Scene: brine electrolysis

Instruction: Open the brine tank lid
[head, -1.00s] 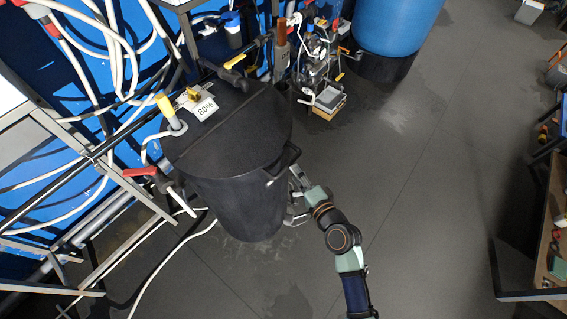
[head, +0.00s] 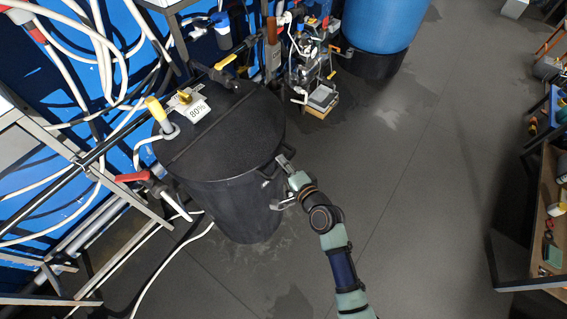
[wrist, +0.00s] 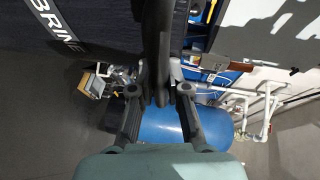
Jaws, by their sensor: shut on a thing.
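The black brine tank (head: 232,207) stands upright at centre left, with a dark round lid (head: 235,125) on top. The lid lies flat on the rim, and I see no gap under it. A black handle (head: 268,166) sticks out at the lid's right front edge. My gripper (head: 283,164) comes from the lower right and meets this handle. In the wrist view my gripper (wrist: 161,92) is shut on the dark handle bar (wrist: 158,35), which runs up between the fingers. The tank's white "BRINE" lettering (wrist: 55,28) shows at the upper left there.
A red-handled valve (head: 133,177) is left of the tank. A blue barrel (head: 385,22) stands behind. The floor at right is open.

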